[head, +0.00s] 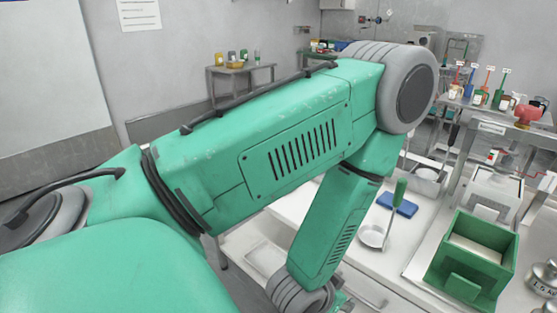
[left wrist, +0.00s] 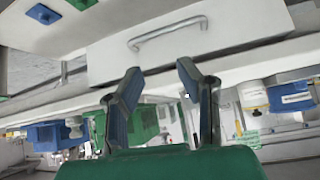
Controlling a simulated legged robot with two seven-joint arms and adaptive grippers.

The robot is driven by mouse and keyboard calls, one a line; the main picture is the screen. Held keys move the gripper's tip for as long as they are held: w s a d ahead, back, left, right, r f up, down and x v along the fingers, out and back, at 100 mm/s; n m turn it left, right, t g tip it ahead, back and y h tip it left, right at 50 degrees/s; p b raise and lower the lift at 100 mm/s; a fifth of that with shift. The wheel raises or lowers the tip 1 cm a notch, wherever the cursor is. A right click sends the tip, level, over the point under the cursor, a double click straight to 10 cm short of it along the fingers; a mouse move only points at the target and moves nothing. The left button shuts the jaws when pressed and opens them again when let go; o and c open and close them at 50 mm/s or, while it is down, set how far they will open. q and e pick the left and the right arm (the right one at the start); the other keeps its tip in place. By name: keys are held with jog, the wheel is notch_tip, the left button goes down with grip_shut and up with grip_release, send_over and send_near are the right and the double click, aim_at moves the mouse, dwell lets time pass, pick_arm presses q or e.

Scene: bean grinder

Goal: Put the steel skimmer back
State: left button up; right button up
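A round, shallow steel tool with a green handle (head: 399,191), which looks like the skimmer, is on the white counter (head: 345,213) in the head view. Its pale bowl (head: 372,237) lies toward the front, and its handle points up and back beside a blue block (head: 405,208). My left gripper (left wrist: 158,70) is open and empty in the left wrist view, its fingers before a white drawer front with a metal handle (left wrist: 168,33). In the head view my left forearm hides most of that gripper, low at the counter's front. My right gripper is not in view.
A green open box (head: 470,258) stands right of the skimmer, with a steel weight (head: 543,278) beside it. A shelf with several bottles (head: 478,98) stands at the back right.

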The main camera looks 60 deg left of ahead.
pick_arm(q)
jog(key=s+f+g, duration=0.4)
jog(key=s, duration=0.5)
jog(key=s+f+m+g+h, duration=0.1)
jog(key=s+f+g, duration=0.3)
jog(key=s, duration=0.5)
jog(key=shift+d, duration=0.2)
jog(key=shift+f, duration=0.15)
notch_tip(320, 180, down, 2)
jog(key=shift+w+d+f+b, duration=0.1)
jog(key=shift+d+b, duration=0.05)
jog(key=shift+b, duration=1)
